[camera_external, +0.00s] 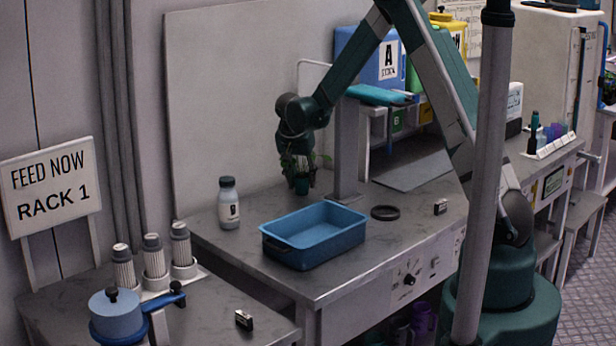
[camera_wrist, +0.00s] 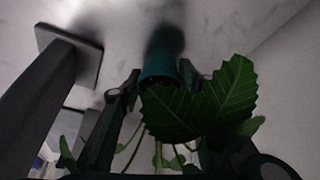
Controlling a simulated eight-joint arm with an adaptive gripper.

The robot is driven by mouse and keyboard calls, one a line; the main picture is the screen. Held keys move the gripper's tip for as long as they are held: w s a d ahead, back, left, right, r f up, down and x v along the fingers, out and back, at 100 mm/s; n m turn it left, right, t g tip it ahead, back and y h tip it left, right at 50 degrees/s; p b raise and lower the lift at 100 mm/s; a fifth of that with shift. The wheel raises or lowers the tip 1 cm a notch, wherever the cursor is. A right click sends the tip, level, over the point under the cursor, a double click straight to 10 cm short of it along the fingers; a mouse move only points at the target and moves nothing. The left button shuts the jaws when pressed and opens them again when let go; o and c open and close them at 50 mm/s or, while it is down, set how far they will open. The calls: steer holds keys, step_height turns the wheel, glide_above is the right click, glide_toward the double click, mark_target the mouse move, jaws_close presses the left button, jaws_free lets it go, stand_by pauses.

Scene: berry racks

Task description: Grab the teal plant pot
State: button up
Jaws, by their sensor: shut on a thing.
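The teal plant pot (camera_wrist: 158,66) shows between the two fingers of my gripper (camera_wrist: 160,78) in the wrist view. Green leaves (camera_wrist: 205,103) grow from it and hide part of the pot and fingers. In the external view my gripper (camera_external: 300,178) points down at the back of the grey table, beside the grey post. The pot (camera_external: 301,186) is small and dark there, at the fingertips. My gripper is shut on the pot. I cannot tell whether the pot touches the table.
A blue tray (camera_external: 316,234) stands in front of my gripper, and a white bottle (camera_external: 229,204) stands to the left. A grey post (camera_external: 346,150) rises close on the right. A black ring (camera_external: 385,212) and a small box (camera_external: 440,206) lie farther right.

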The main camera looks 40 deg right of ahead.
mark_target(302, 175)
steer(key=shift+r, duration=0.15)
steer(key=shift+r+p, duration=0.3)
steer(key=shift+r, duration=4.55)
steer(key=shift+s+a, duration=0.1)
